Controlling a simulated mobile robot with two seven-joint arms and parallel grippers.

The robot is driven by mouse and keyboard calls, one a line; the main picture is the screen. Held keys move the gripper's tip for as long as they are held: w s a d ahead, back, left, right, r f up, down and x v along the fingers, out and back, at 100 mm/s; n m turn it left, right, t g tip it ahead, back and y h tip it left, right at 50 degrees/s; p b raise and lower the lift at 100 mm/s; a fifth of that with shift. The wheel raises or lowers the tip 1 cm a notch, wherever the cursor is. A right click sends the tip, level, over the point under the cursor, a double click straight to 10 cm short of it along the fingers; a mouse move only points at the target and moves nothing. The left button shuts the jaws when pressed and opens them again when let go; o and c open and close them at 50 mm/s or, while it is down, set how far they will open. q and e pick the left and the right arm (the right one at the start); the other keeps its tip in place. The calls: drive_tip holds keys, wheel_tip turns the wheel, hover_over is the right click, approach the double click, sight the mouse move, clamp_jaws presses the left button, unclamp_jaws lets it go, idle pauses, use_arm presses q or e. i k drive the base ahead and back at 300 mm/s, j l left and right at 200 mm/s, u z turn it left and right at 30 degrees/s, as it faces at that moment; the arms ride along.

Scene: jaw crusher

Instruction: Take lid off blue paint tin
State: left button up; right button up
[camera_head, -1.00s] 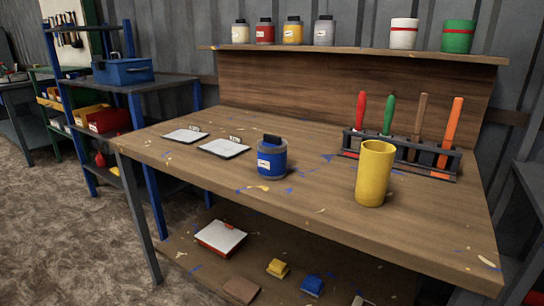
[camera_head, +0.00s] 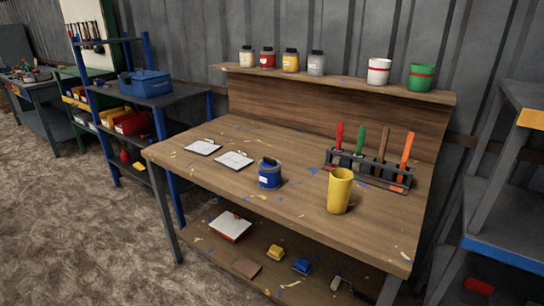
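The blue paint tin (camera_head: 270,176) stands upright near the middle of the wooden workbench (camera_head: 215,172). Its dark lid (camera_head: 270,161) is on top, with a raised block-shaped grip. A pale label is on the tin's front. Neither of my grippers shows in the head view.
Two white cards (camera_head: 234,160) lie left of the tin. Several tins and pots line the back shelf (camera_head: 335,83). Grey shelving (camera_head: 510,200) stands at the right.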

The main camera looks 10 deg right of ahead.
sight(269, 164)
drive_tip(key=i+j+z, duration=0.2)
drive_tip(key=i+j, duration=0.15)
drive_tip(key=i+j+z, duration=0.45)
drive_tip(key=i+j, duration=0.15)
drive_tip(key=j, duration=0.4)
